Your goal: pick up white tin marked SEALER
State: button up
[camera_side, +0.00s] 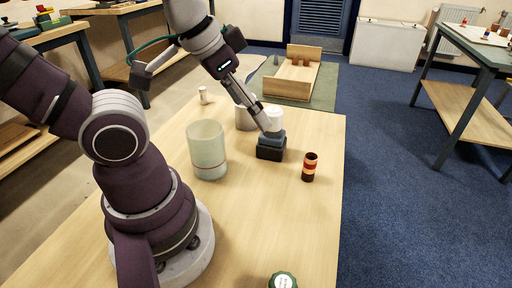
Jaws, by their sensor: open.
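A white tin (275,116) stands on the wooden table, right of a grey-white cylinder (245,118). No SEALER lettering is readable on it at this size. My gripper (262,122) reaches down from upper left and is open. Its grey finger passes in front of the white tin's left side. The finger's lower end is at a blue and black block (270,148), in front of the tin. I cannot tell whether finger and block touch. The tin's lower part is hidden.
A tall pale beaker (207,150) stands left of the block. A dark cylinder with red and orange bands (309,167) stands to the right. A small white cylinder (203,96) is at the back, and a green-rimmed lid (283,280) at the front. The table's (240,225) front middle is clear.

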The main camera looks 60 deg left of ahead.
aim_at(246, 111)
jog(key=shift+o, duration=0.3)
jog(key=o, duration=0.4)
jog(key=w+a+f+n+y, duration=0.1)
jog(key=w+a+n, duration=0.2)
jog(key=a, duration=0.1)
jog(key=w+a+f+n+g+y, duration=0.1)
jog(key=w+a+n, duration=0.3)
jog(key=w+a+f+n+g+y, duration=0.1)
jog(key=w+a+n+y, duration=0.1)
jog(key=a, duration=0.3)
jog(key=shift+w+f+n, duration=0.2)
jog(key=shift+w+n, duration=0.45)
jog(key=shift+n, duration=0.25)
jog(key=a+f+n, duration=0.1)
jog(key=a+f, duration=0.3)
jog(key=a, duration=0.1)
jog(key=w+a+f+n+g+y, duration=0.1)
jog(key=a+f+n, duration=0.1)
jog(key=a+f, duration=0.2)
jog(key=w+a+f+n+g+y, duration=0.1)
jog(key=a+f+n, duration=0.1)
jog(key=a+f, duration=0.3)
jog(key=shift+x, duration=0.75)
